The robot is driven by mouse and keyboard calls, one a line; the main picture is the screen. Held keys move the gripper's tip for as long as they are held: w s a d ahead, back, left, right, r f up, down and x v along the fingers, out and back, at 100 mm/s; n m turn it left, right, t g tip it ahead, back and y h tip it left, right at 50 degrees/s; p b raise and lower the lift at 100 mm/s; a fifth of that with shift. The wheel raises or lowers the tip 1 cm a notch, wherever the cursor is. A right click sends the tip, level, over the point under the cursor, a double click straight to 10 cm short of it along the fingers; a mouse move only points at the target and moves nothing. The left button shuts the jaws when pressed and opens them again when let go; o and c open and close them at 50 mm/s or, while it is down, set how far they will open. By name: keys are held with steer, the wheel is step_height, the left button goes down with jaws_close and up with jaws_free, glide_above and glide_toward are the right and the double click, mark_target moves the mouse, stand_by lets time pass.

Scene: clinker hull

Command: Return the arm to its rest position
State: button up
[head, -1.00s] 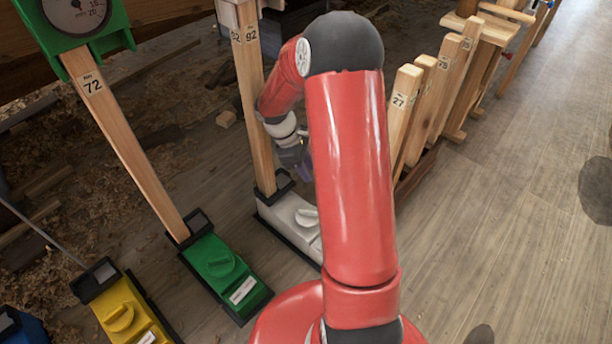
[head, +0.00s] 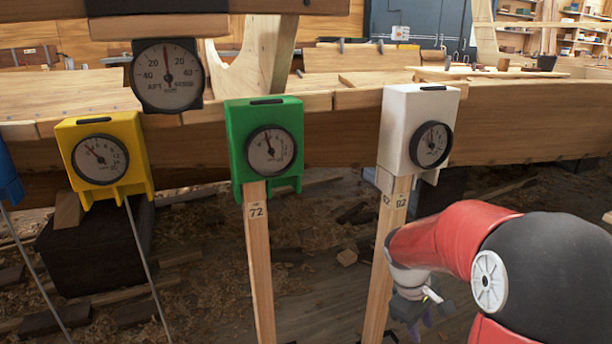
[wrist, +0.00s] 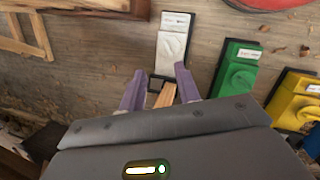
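My red arm (head: 455,240) is bent at the lower right of the head view. My gripper (head: 424,318) hangs low beside the wooden post marked 92 (head: 385,270), partly cut off by the frame bottom. In the wrist view my gripper (wrist: 160,83) has its two purple fingers apart. The top part of a wooden post (wrist: 166,95) shows between them in the picture; I cannot tell its distance. I see nothing gripped.
White (head: 418,125), green (head: 267,140) and yellow (head: 103,155) gauge boxes stand along the wooden hull (head: 330,135). A black gauge (head: 167,75) hangs above. Open floor (wrist: 110,50) lies left of the white base.

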steer(key=s+a+r+m+t+y+p, duration=0.1)
steer(key=s+a+r+m+t, duration=0.2)
steer(key=s+a+r, duration=0.2)
steer(key=s+a+r+m+t+y+p, duration=0.2)
steer(key=s+a+r+m+t, duration=0.1)
steer(key=s+r, duration=0.8)
steer(key=shift+s+a+r+m, duration=0.2)
steer(key=shift+s+a+m, duration=0.45)
steer(key=shift+a, duration=0.2)
